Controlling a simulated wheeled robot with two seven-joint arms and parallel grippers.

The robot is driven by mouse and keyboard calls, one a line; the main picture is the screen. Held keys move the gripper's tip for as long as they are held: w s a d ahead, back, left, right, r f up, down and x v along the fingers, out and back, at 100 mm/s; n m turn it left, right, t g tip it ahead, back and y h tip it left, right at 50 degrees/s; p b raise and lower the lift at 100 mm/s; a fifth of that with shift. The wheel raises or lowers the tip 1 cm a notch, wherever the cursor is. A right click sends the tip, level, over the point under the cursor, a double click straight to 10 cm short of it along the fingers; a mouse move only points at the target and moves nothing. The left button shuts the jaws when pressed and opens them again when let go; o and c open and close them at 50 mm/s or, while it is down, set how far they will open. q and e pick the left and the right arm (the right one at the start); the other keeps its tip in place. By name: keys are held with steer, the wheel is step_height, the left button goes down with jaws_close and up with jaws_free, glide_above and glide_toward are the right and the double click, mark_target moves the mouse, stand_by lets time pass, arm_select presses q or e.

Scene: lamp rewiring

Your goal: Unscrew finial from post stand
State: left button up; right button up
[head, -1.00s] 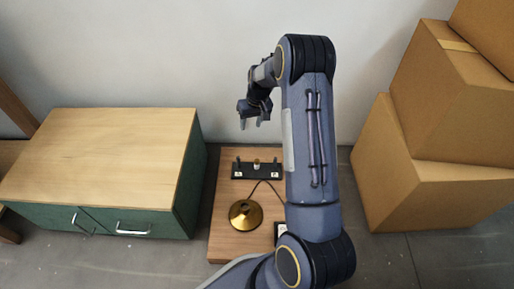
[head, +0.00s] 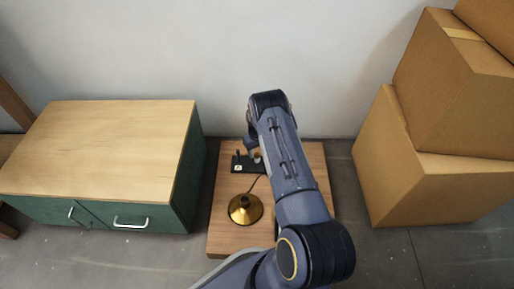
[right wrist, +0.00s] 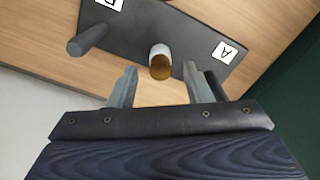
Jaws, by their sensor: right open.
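The black post stand (head: 239,167) lies on the wooden board in the head view; its plate with white letter labels fills the upper right wrist view (right wrist: 190,42). The brass finial (right wrist: 160,70) caps a pale post near the plate's middle. It also shows small in the head view (head: 257,156), beside my right arm. My right gripper (right wrist: 160,76) is open and empty; its fingertips lie either side of the finial in the wrist view, apart from it. I cannot tell their exact height. In the head view the arm hides part of the stand and gripper. My left gripper is out of view.
A dark post (right wrist: 88,39) stands on the plate beside the finial. A brass lamp base (head: 245,209) with a cord sits on the wooden board (head: 228,238). A green cabinet (head: 110,150) stands left, cardboard boxes (head: 440,190) right.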

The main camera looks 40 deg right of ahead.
steer(key=shift+f, duration=0.6)
jaws_close()
steer(key=c, duration=0.7)
jaws_free()
steer(key=shift+c, duration=1.4)
steer(key=n+b, duration=0.2)
steer(key=n, duration=0.1)
steer(key=shift+f, duration=0.3)
jaws_close()
steer(key=shift+r+n+b, duration=0.2)
steer(key=shift+n+b, duration=0.1)
steer(key=shift+n, duration=0.7)
steer(key=shift+r+n, duration=0.15)
steer(key=shift+n, duration=1.35)
